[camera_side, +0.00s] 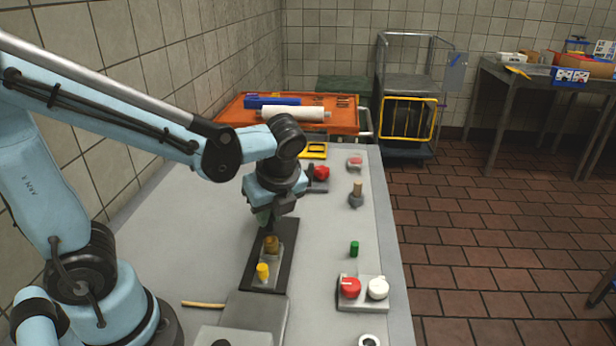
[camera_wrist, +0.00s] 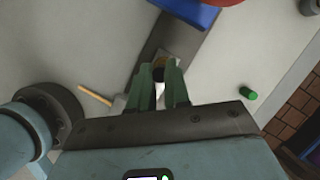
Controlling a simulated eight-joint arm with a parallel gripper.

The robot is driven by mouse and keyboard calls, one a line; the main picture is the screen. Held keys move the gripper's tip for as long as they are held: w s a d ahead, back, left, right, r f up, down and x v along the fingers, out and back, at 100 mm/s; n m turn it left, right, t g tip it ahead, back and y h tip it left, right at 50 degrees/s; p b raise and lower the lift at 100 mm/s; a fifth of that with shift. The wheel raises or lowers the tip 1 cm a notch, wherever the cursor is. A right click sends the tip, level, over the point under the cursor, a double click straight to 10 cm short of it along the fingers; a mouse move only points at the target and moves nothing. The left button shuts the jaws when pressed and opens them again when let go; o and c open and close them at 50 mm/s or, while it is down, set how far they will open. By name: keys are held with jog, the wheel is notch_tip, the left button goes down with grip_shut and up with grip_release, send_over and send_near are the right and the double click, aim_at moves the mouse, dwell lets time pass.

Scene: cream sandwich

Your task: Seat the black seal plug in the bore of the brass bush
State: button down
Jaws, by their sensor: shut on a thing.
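The brass bush (camera_side: 271,243) stands upright on a dark strip-shaped base (camera_side: 284,262) in the side view. It also shows just past my fingertips in the wrist view (camera_wrist: 166,62). My gripper (camera_side: 264,222) points down, close above the bush, with green fingers. In the wrist view my gripper (camera_wrist: 161,72) is shut on a small dark piece, the black seal plug (camera_wrist: 158,75), mostly hidden between the fingers. The plug lines up roughly with the bush; I cannot tell whether they touch.
A yellow peg (camera_side: 262,271) stands just in front of the bush. A green cylinder (camera_side: 354,248) and a plate with red and white knobs (camera_side: 364,303) stand to the right. A thin tan stick (camera_side: 203,304) lies at left.

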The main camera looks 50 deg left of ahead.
aim_at(271, 227)
jog(key=shift+f, duration=2.05)
jog(key=shift+f, duration=0.45)
jog(key=c, duration=1.1)
grip_release()
jog(key=shift+r, duration=0.55)
notch_tip(271, 227, up, 8)
jog(key=d+n+t+h, duration=0.2)
jog(key=n+t+h, duration=0.2)
jog(key=n, duration=1.5)
jog(key=t, duration=0.2)
jog(key=shift+d+t+h, duration=0.3)
jog(key=shift+d, duration=0.1)
jog(key=shift+f, duration=0.1)
